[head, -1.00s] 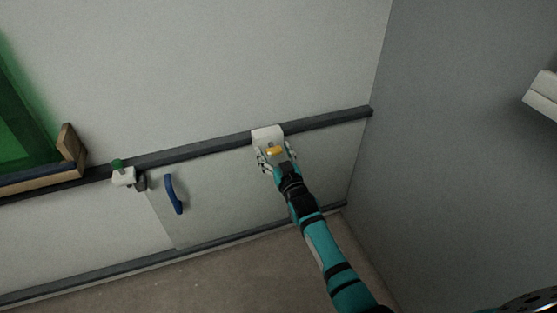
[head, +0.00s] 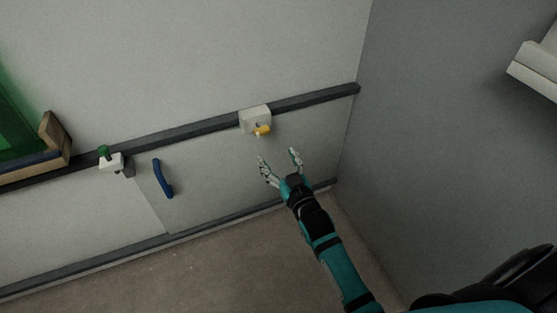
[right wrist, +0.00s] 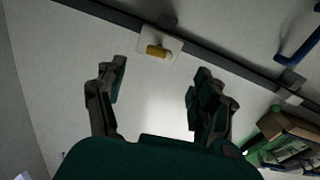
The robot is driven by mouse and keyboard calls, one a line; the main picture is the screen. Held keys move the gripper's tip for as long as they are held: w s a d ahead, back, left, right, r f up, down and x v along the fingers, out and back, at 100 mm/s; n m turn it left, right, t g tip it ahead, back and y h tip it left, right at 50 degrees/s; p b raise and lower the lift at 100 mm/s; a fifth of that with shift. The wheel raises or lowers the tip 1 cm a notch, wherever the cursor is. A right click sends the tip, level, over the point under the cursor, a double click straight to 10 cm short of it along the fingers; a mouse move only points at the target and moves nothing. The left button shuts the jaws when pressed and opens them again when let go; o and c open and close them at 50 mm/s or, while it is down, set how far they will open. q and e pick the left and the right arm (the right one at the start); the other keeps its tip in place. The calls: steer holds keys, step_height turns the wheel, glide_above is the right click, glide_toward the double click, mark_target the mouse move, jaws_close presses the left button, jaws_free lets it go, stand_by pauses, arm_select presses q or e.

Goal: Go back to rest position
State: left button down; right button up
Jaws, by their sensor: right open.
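My right gripper (head: 279,160) is open and empty in the head view, below and a little right of a white box with a yellow knob (head: 263,130) on the dark wall rail. A clear gap lies between the fingertips and the knob. In the right wrist view both fingers of the gripper (right wrist: 157,85) are spread, with nothing between them. The white box with its yellow knob (right wrist: 157,51) shows beyond them. My left gripper is not in view.
A sliding-type panel with a blue handle (head: 162,178) sits under the rail (head: 200,129). A white fitting with a green knob (head: 104,152) is left of it. A wooden-edged green item (head: 52,140) is at far left. A grey wall (head: 440,150) stands at right. Floor (head: 240,255) is clear.

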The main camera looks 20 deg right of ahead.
steer(key=s+f+g, duration=0.7)
steer(key=s+f, duration=0.4)
steer(key=f, duration=0.5)
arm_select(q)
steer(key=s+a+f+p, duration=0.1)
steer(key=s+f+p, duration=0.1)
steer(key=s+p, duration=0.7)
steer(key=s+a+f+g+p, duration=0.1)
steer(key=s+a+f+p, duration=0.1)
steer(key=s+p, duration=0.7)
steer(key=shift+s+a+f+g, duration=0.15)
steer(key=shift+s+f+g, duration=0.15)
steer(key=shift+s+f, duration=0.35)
arm_select(e)
steer(key=s+d+f+g, duration=0.1)
steer(key=s+f+g, duration=0.2)
steer(key=s, duration=0.9)
steer(key=s+d+f+g, duration=0.1)
steer(key=s+f+g, duration=0.2)
steer(key=s+f, duration=0.4)
steer(key=s+d+f+n+g, duration=0.1)
steer(key=s+f+g, duration=0.3)
steer(key=s, duration=1.4)
steer(key=shift+s+f+h, duration=0.3)
steer(key=shift+s+f, duration=0.1)
steer(key=shift+f, duration=0.4)
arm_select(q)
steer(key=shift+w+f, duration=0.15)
arm_select(e)
steer(key=shift+d, duration=0.1)
